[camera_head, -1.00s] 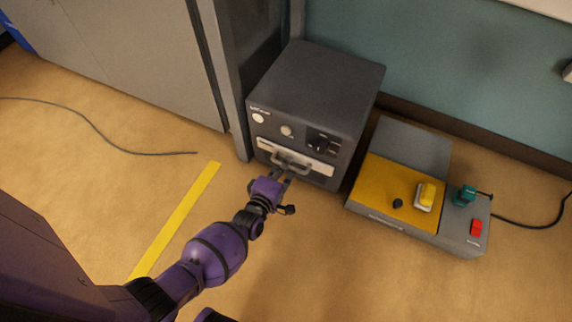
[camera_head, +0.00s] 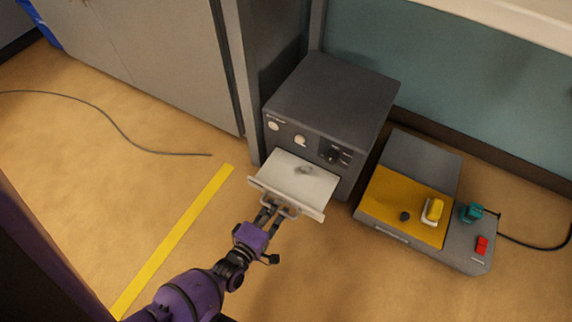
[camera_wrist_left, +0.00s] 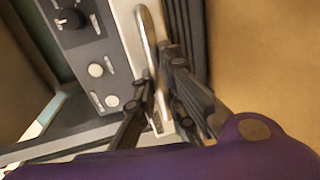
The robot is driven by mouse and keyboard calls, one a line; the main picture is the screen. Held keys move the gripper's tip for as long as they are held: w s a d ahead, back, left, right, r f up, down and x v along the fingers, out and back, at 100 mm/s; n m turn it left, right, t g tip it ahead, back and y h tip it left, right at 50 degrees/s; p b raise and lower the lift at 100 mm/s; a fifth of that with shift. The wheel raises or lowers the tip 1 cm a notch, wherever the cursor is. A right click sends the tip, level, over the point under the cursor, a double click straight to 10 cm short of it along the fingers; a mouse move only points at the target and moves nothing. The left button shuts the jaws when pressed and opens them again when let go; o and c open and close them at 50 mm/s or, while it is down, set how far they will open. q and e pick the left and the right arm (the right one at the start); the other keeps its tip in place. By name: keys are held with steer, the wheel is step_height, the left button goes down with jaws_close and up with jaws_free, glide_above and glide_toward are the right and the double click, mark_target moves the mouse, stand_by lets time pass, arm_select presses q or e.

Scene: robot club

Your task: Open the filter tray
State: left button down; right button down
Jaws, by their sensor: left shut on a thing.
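The filter tray (camera_head: 297,180) is a pale, flat drawer in the front of a dark grey box machine (camera_head: 330,95). It is pulled well out, and a grey patch shows on its floor. A metal bar handle (camera_head: 275,203) is on its front; it also shows in the left wrist view (camera_wrist_left: 147,38). My left gripper (camera_head: 268,210), on the purple arm, is shut on the handle. In the left wrist view its dark fingers (camera_wrist_left: 160,100) are around the lower end of the bar. My right gripper is not in view.
A low grey and yellow unit (camera_head: 395,205) with a yellow switch, teal knob and red button stands right of the machine. Grey cabinets (camera_head: 150,60) stand at left. A yellow strip (camera_head: 175,240) and a cable (camera_head: 110,122) lie on the otherwise clear floor.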

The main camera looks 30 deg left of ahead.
arm_select(q)
steer(key=v, duration=0.2)
steer(key=f+v, duration=0.1)
steer(key=v, duration=0.2)
steer(key=shift+s, duration=0.15)
steer(key=c, duration=1.8)
jaws_free()
steer(key=shift+s, duration=0.1)
steer(key=v, duration=1.2)
